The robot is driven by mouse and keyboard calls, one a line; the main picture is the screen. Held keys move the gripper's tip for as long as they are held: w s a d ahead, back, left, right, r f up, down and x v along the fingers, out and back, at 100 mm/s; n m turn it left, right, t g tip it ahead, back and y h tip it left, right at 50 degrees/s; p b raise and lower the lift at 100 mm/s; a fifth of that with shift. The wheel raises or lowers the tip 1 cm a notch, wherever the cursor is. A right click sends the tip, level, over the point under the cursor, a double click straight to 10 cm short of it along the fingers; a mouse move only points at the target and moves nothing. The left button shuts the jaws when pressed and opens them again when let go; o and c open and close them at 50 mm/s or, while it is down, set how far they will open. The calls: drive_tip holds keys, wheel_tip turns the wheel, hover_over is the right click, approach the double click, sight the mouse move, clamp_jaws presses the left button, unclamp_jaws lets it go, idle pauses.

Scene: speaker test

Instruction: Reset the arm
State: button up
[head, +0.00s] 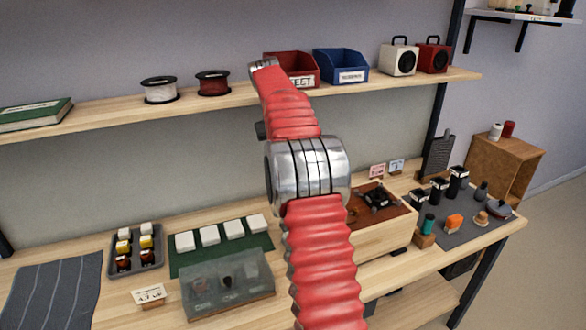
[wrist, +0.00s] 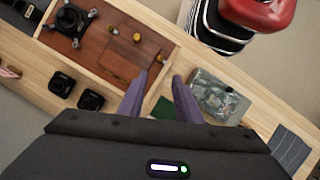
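My arm, red ribbed sleeves with a silver joint, rises through the middle of the head view and bends at the top of the frame. My gripper is not visible there. In the wrist view my gripper (wrist: 159,76) shows two purple fingers with a clear gap between their tips. It is open, with nothing between the fingers. It points down over the workbench, near the front of a wooden box with a red-brown top (wrist: 112,45) and a clear-lidded case (wrist: 222,92). I cannot tell its exact height above them.
The workbench (head: 383,283) holds a dark tray of small parts (head: 153,262), a green mat (head: 253,243) with white blocks and a grey mat (head: 460,228). A shelf (head: 237,97) behind my arm carries spools, a red bin (head: 303,68), a blue bin (head: 341,65) and two speakers.

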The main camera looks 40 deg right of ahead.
idle(0.5)
drive_tip(key=a+f+m+t, duration=0.3)
drive_tip(key=a+f, duration=0.2)
drive_tip(key=f, duration=0.2)
drive_tip(key=s+a+r+n+t, duration=0.1)
drive_tip(key=s+a+t, duration=0.6)
drive_tip(key=s+a, duration=1.6)
drive_tip(key=a+r, duration=0.1)
drive_tip(key=a, duration=0.2)
drive_tip(key=shift+a+r+n+y, duration=0.15)
drive_tip(key=shift+r+n+y, duration=0.15)
drive_tip(key=shift+r, duration=0.05)
